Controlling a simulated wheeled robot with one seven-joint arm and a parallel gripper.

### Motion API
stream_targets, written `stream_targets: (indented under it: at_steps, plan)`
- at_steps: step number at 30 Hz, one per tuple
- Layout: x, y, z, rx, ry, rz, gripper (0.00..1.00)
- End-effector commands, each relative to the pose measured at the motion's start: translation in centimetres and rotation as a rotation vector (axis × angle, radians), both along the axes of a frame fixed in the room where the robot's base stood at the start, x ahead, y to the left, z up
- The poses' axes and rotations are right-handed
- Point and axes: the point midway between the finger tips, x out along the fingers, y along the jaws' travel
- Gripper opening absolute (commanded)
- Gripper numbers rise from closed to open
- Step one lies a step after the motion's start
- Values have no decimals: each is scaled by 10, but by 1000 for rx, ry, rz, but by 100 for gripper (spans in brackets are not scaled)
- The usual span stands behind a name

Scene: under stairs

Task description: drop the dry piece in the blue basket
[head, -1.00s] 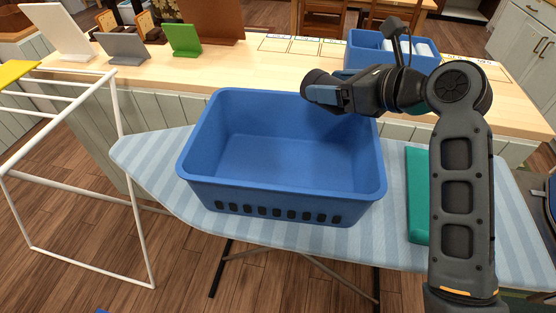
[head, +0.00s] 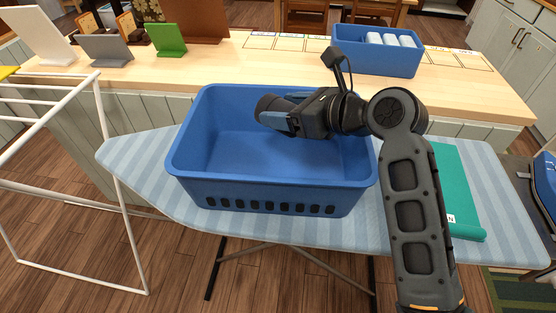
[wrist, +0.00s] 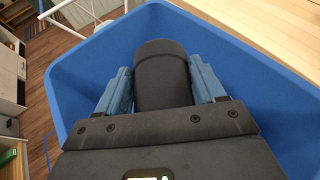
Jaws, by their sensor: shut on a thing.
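The blue basket (head: 222,188) stands on the striped ironing board and looks empty where its inside shows. My gripper (head: 284,113) is over the basket's right half, level with or slightly above the rim. It is shut on a dark rolled piece (head: 268,106), whose rounded end sticks out to the left. In the wrist view the dark piece (wrist: 162,78) lies between the two blue fingers, with the blue basket (wrist: 85,85) around and below. The part of the piece inside the jaws is hidden in the head view.
A smaller blue bin (head: 375,60) with white rolls stands on the wooden counter (head: 270,65). A white drying rack (head: 110,150) stands at the left. Coloured stands line the counter's back left.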

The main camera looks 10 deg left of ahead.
Motion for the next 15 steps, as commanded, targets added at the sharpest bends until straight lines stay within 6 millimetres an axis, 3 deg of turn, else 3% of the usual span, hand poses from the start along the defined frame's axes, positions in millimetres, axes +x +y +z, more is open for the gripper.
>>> stream_targets:
  at_steps: [3, 13, 14, 15]
  plan:
    - [0, 0, -10, -1, -1, -1, 14]
    - [0, 0, -9, 0, 0, -1, 14]
    - [0, 0, -9, 0, 0, -1, 71]
    - [0, 0, -9, 0, 0, -1, 74]
